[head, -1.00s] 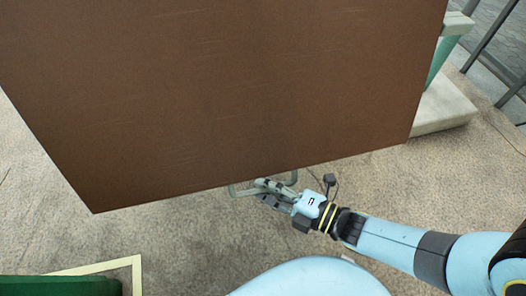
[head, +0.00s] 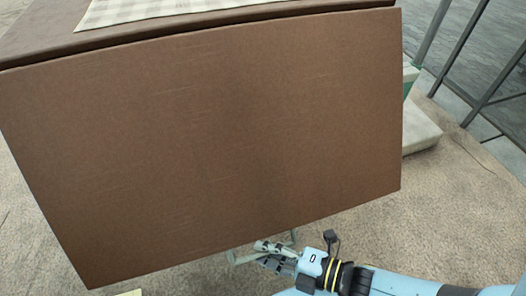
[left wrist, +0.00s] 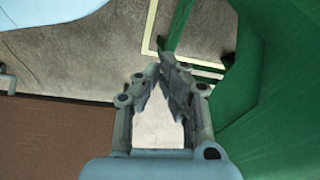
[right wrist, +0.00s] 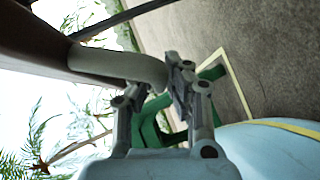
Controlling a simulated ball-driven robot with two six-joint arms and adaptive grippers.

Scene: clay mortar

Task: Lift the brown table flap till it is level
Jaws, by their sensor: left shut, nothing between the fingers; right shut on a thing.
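The brown table flap (head: 215,145) fills most of the head view. It hangs sloping from the table along a dark seam at its top. A grey-green handle (head: 246,256) sits at its lower edge. My right gripper (head: 270,250) is shut on this handle. In the right wrist view the curved handle (right wrist: 120,65) runs from the flap's edge (right wrist: 30,40) into the jaws. My left gripper (left wrist: 160,75) is shut and empty in the left wrist view, with a brown panel (left wrist: 50,140) to its left. The left gripper is out of the head view.
The table top (head: 50,30) carries a checked cloth (head: 150,8). A pale block (head: 420,130) and dark railings (head: 480,60) stand at the right. A green object (left wrist: 265,80) is close beside my left gripper. Open stone floor (head: 460,200) lies at the right.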

